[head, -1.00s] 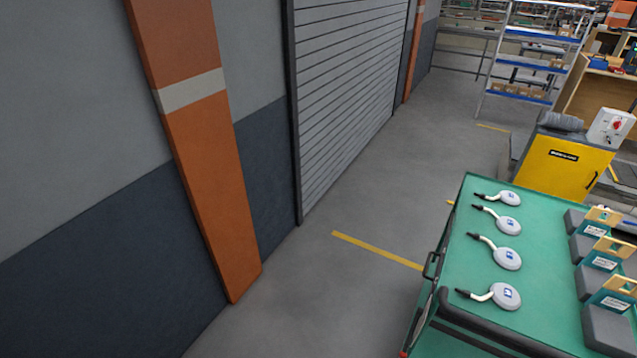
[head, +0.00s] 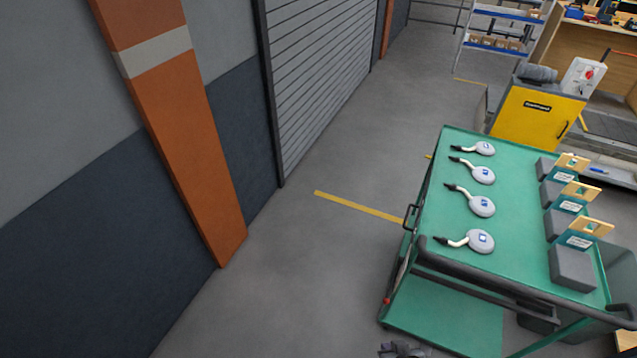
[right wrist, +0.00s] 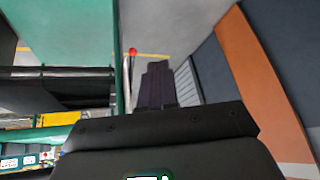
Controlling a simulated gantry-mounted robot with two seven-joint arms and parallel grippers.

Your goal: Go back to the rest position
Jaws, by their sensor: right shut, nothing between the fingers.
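My right gripper (head: 403,350) shows only in part at the bottom edge of the head view, low over the grey floor and in front of the green cart (head: 440,312). In the right wrist view its dark fingers (right wrist: 157,84) are together, with nothing between them. The green cart's frame stands to the left of the fingers there, and a red knob (right wrist: 133,51) shows close beside them. My left gripper is in neither view.
Several white paddle-shaped devices (head: 482,207) and grey blocks with labelled holders (head: 572,268) lie on the cart top. A yellow cabinet (head: 537,120) stands behind it. An orange pillar (head: 190,150) and a roller shutter (head: 320,80) line the left. The floor between is clear.

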